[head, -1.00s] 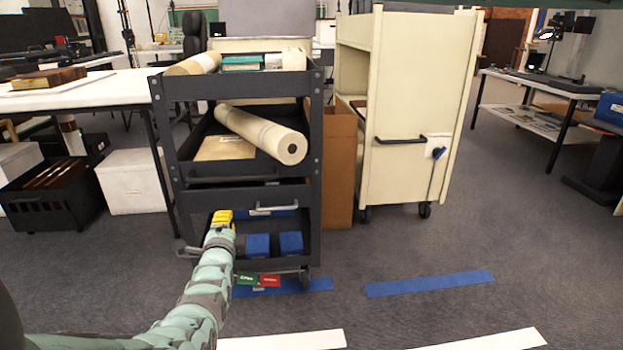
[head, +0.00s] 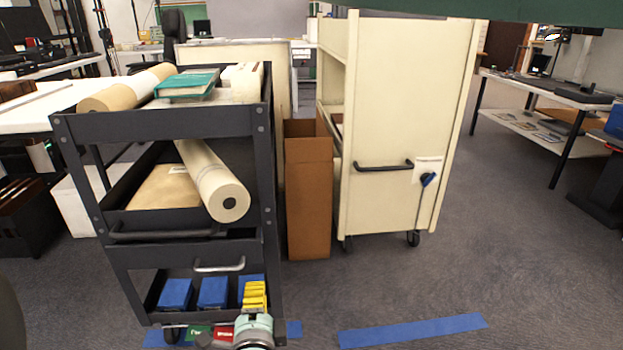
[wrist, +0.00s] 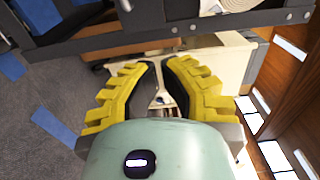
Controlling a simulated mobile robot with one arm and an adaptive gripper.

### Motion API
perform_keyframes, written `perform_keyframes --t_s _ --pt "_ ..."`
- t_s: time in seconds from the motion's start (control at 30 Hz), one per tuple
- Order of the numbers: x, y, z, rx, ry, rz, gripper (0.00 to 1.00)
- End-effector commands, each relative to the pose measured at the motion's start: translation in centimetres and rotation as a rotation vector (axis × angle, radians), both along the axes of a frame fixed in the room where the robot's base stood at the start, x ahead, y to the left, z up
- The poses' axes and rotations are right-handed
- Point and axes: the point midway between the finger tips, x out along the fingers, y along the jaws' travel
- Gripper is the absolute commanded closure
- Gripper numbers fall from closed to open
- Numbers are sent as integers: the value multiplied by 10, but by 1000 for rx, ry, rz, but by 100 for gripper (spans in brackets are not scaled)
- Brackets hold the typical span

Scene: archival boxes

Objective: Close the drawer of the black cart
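The black cart (head: 165,124) stands at the left in the head view. Its drawer front (head: 150,262) has a silver handle (head: 219,265) and sits below the middle shelf; how far it is pulled out is hard to tell. My gripper (head: 255,284), with yellow fingers, is low at the cart's front right, below and right of the silver handle. In the wrist view the fingers (wrist: 162,62) are apart, with a gap between them. A pale piece shows in that gap; I cannot tell what it is. The fingers do not visibly hold anything.
The cart carries rolls (head: 212,182) and a green book (head: 187,83); blue boxes (head: 213,292) are on its bottom shelf. A brown box (head: 309,192) and a cream cart (head: 405,110) stand to its right. Carpet (head: 480,270) is clear at right, with blue floor tape (head: 412,330).

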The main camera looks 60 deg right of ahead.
Motion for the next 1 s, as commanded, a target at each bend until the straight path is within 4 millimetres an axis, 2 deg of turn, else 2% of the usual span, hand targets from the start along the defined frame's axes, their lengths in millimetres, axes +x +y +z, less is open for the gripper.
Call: perform_keyframes --t_s 0.17,0.7,1.0 --pt "2 -2 0 -1 -3 5 100" --pt "64 -73 -1 -2 -3 5 100" --pt "86 -99 1 -3 -3 8 100"
